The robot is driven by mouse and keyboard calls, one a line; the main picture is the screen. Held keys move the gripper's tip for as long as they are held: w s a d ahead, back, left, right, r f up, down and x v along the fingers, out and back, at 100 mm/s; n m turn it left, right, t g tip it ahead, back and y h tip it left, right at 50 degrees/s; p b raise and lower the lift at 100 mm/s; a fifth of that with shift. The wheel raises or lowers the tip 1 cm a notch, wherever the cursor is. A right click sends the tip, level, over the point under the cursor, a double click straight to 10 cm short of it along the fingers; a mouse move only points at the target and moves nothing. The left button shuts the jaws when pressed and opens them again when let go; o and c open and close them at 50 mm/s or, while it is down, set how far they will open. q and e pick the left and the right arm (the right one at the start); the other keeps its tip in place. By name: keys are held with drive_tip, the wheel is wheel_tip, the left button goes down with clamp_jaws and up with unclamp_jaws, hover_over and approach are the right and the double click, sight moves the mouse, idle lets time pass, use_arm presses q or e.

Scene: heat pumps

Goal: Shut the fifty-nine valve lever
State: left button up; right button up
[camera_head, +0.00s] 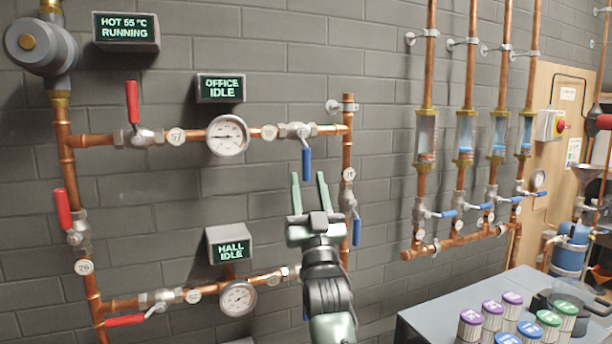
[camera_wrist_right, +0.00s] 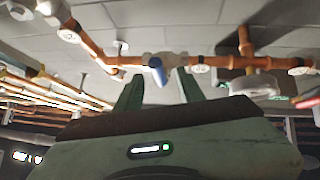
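The upper pipe's right-hand valve (camera_head: 295,131) has a blue lever (camera_head: 307,163) hanging straight down, across the pipe. The round tag (camera_head: 269,131) beside this valve is too small to read surely as fifty-nine. My right gripper (camera_head: 309,178) is open just below the lever, fingers pointing up. In the head view the lever's lower end appears between the fingertips. In the right wrist view the blue lever (camera_wrist_right: 157,70) shows end-on between the spread fingertips of my right gripper (camera_wrist_right: 158,78). Contact is not visible. My left gripper is out of view.
A gauge (camera_head: 228,135) and a red-lever valve (camera_head: 132,103) tagged 57 sit left on the same pipe. Another blue lever (camera_head: 356,231) hangs on the vertical pipe close right. The hall gauge (camera_head: 238,298) is below left. A grey table (camera_head: 430,318) with several coloured-lid jars stands lower right.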

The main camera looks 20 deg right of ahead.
drive_tip(key=v, duration=0.3)
drive_tip(key=shift+s+f, duration=0.1)
drive_tip(key=shift+f, duration=0.1)
